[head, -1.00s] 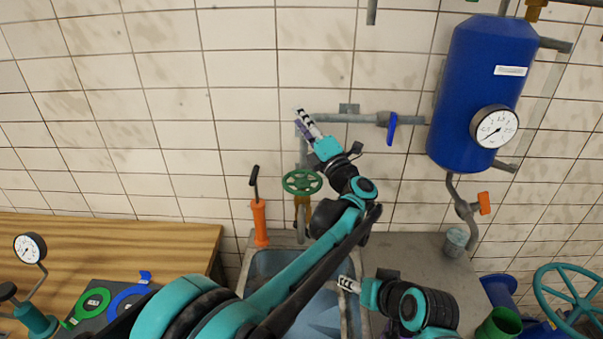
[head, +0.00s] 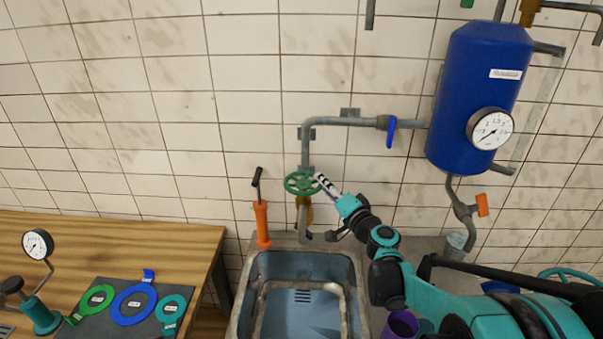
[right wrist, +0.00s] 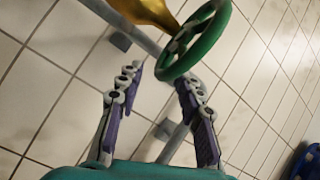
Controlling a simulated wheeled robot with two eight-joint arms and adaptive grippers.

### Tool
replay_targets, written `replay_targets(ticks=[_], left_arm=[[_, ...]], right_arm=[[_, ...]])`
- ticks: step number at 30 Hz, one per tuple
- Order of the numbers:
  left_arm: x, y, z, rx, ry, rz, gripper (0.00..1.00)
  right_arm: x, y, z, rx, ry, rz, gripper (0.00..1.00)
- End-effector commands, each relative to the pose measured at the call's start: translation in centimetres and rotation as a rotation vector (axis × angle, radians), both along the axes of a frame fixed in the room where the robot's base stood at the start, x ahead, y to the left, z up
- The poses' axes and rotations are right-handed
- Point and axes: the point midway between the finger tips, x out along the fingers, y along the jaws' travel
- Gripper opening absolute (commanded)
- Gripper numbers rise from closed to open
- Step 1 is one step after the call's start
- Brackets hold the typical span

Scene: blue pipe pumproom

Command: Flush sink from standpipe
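A green handwheel (head: 302,183) sits on a brass valve body (head: 305,212) on the grey standpipe (head: 305,150) above the sink (head: 246,290). My right gripper (head: 320,181) is at the wheel's right edge in the head view. In the right wrist view its fingers (right wrist: 160,76) are apart, and the wheel's rim (right wrist: 209,52) shows at the tips; I cannot tell whether they touch it. A blue lever (head: 391,132) hangs down across the horizontal pipe. My left gripper is out of view. The sink basin shows no visible water.
A blue tank (head: 480,95) with a gauge (head: 490,128) and an orange-handled valve (head: 481,205) is on the right. An orange hand tool (head: 262,222) stands behind the sink's left corner. A wooden bench (head: 120,240) with a mat of coloured rings is at left.

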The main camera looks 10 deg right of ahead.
Motion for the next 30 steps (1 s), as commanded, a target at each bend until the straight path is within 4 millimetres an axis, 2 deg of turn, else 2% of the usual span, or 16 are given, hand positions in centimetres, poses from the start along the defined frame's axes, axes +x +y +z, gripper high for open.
replay_targets(ticks=[3, 15, 20, 27, 29, 30], left_arm=[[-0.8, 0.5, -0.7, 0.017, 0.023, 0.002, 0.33], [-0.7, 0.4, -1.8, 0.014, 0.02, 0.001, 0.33], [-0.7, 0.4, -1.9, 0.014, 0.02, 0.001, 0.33], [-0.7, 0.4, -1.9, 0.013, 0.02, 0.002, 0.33], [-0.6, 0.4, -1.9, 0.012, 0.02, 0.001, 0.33], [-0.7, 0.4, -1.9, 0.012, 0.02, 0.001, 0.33]], right_arm=[[0.8, -0.1, -0.1, 0.009, -0.004, -0.005, 0.36], [6.6, 1.5, -0.1, 0.008, -0.003, -0.003, 0.36], [7.6, 1.8, 0.0, 0.007, -0.004, -0.002, 0.36], [7.7, 1.8, 0.0, 0.007, -0.003, -0.002, 0.36], [7.6, 1.8, 0.0, 0.007, -0.003, -0.002, 0.23], [7.6, 1.8, 0.0, 0.007, -0.003, -0.002, 0.12]])
